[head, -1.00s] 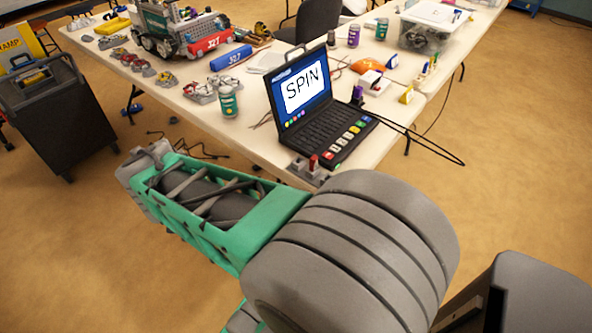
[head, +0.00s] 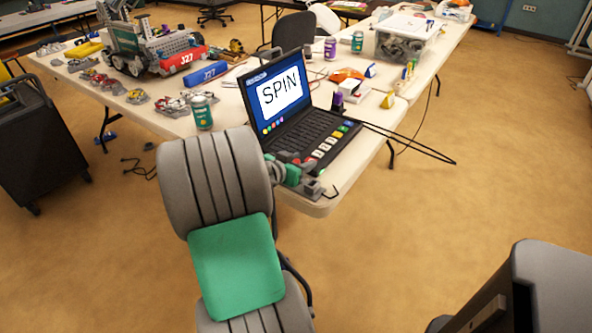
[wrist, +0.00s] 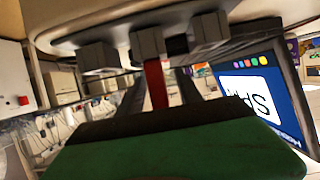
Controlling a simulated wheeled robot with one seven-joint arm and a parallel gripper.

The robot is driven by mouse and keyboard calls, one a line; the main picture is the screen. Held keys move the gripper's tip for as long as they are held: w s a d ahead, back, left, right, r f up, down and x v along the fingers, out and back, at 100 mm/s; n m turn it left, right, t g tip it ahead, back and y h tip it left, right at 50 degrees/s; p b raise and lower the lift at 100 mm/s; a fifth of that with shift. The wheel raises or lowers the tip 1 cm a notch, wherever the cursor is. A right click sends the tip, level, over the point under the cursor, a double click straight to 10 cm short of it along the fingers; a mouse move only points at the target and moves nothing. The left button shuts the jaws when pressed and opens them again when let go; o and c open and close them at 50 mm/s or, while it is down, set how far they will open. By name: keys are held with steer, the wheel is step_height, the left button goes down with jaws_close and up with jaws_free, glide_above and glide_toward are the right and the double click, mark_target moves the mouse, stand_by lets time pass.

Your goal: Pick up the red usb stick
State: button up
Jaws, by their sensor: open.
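In the wrist view, which is upside down, the red usb stick (wrist: 156,86) stands in a grey block-like holder (wrist: 148,42). My gripper (wrist: 161,80) is open, its two dark fingers reaching up on either side of the stick. I cannot tell whether a finger touches it. In the head view my gripper (head: 306,174) is at the table's near corner, right in front of the laptop (head: 310,128). The grey holder (head: 314,188) shows there beside the gripper; the stick is mostly hidden by it.
The laptop's SPIN screen is close beside my gripper. A green-labelled jar (head: 202,112) stands to the left of the laptop. A dark cable loop (head: 425,148) sticks out past the table's right edge.

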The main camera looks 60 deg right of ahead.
steer(key=shift+c, duration=0.3)
jaws_close()
stand_by(0.3)
